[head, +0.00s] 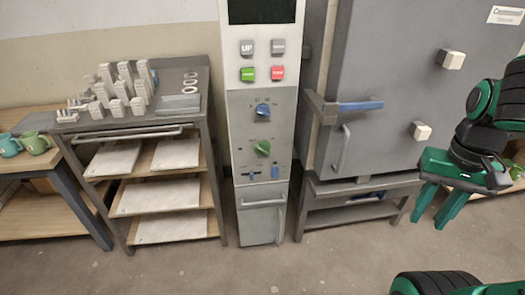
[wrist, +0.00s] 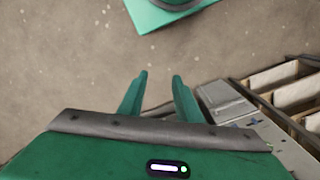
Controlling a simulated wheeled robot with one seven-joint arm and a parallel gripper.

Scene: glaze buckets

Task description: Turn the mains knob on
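A tall grey control cabinet (head: 240,125) stands in the middle of the head view. Its panel carries a blue knob (head: 262,109) above a green knob (head: 263,147). The markings around both are too small to read, so I cannot tell which is the mains knob. My gripper (head: 431,225) hangs at the right of the head view, fingers down, well apart from the panel. In the wrist view, my gripper's fingers (wrist: 160,76) are spread with nothing between them. The cabinet (wrist: 228,104) shows there only partly, at the right.
Above the knobs are grey, green (head: 248,74) and red (head: 277,73) buttons. A small blue switch (head: 275,172) sits below. A grey kiln (head: 390,80) with a protruding latch (head: 345,106) stands between cabinet and gripper. A shelf rack (head: 120,130) is at left. The floor in front is clear.

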